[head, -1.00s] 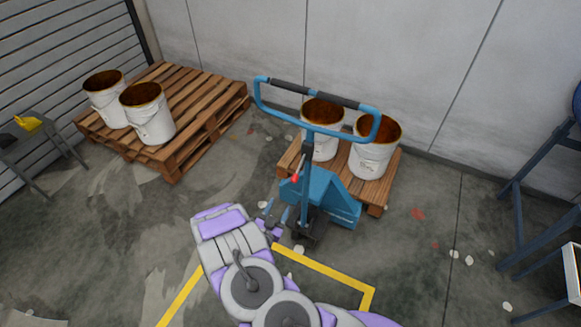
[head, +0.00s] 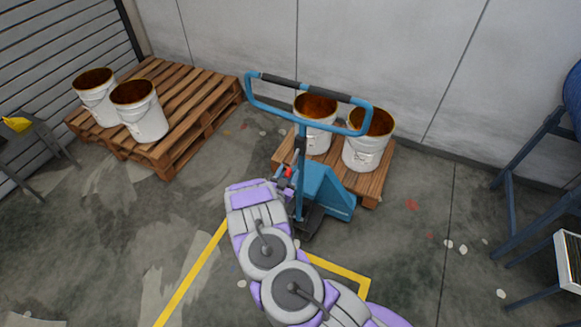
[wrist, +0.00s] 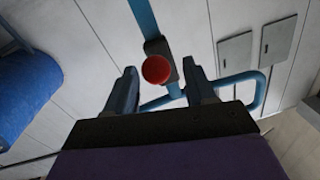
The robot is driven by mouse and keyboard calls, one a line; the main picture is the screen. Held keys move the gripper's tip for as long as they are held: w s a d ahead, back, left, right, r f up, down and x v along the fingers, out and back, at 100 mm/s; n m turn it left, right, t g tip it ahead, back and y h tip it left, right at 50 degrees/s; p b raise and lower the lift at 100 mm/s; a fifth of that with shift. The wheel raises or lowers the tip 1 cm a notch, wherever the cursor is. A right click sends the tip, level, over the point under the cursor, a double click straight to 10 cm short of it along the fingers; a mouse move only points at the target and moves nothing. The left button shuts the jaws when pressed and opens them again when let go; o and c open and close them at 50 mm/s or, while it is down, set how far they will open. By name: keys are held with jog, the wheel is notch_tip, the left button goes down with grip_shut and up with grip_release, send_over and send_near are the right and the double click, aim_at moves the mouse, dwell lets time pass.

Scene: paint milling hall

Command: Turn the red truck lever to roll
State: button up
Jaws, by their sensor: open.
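The blue pallet truck (head: 327,190) stands with its forks toward a small wooden pallet, its tall loop handle (head: 250,95) upright. The red lever (head: 288,171) sits on the handle's post, below the loop. In the wrist view the lever's round red end (wrist: 156,69) shows between my two dark fingers, slightly beyond or level with their tips. My gripper (head: 283,177) is open, close to the post on its left side in the head view. I cannot tell whether a finger touches the lever. The lever's shaft and its setting are hidden.
The small pallet (head: 374,184) carries two open white buckets (head: 363,153). A larger pallet (head: 190,95) with two more buckets stands at left. A yellow floor line (head: 190,270) lies below my arm. A blue-grey frame (head: 520,165) stands at right.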

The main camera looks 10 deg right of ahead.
aim_at(289, 170)
jog(key=shift+x, duration=1.65)
jog(key=shift+c, duration=0.4)
grip_shut()
jog(key=shift+r, duration=0.1)
